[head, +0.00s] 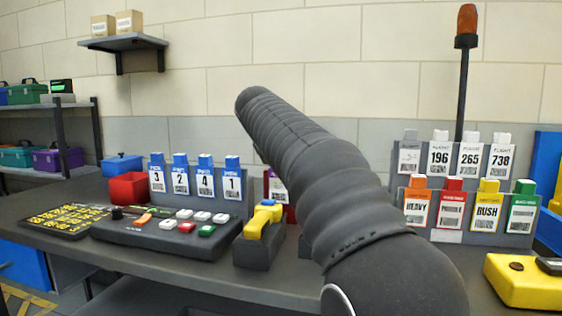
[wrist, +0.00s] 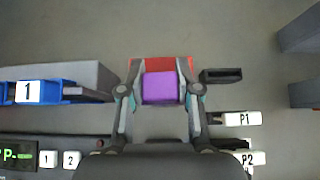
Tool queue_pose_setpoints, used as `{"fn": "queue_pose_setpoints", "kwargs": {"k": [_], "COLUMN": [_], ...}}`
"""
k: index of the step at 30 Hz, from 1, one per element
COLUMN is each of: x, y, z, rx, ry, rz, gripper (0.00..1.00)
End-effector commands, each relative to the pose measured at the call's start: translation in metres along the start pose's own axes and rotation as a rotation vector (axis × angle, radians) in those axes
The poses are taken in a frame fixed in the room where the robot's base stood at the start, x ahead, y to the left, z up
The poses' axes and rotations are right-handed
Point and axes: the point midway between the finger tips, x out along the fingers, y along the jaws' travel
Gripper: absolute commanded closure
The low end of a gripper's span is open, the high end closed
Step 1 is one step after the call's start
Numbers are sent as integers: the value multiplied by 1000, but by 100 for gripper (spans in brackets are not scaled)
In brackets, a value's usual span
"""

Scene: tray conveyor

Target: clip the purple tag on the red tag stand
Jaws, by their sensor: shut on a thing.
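The purple tag (wrist: 160,87) is between the fingers of my gripper (wrist: 159,92) in the wrist view, and the fingers are shut on it. A red surface, seemingly the red tag stand (wrist: 160,64), shows just beyond and beside the tag's top. I cannot tell whether the tag touches the stand or is clipped on it. In the head view a sliver of the purple tag (head: 268,186) with a white label shows left of my arm, with a bit of red beside it. My arm hides the gripper and most of the stand there.
A grey rack with several blue tags (head: 205,176) stands left of the stand. A yellow scanner (head: 261,219) in a dark holder and a button panel (head: 165,232) are in front. At right, racks hold white flight tags (head: 469,155) and coloured tags (head: 487,205).

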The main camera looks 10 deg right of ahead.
Motion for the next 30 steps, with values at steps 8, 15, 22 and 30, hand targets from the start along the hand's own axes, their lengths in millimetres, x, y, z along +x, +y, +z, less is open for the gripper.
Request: {"fn": "queue_pose_setpoints", "kwargs": {"k": [8, 15, 22, 30], "x": [0, 0, 0, -30], "y": [0, 0, 0, 0], "z": [0, 0, 0, 0], "rx": [0, 0, 0, 0], "ry": [-1, 0, 0, -2], "rz": [0, 0, 0, 2], "gripper": [100, 38, 38, 38]}}
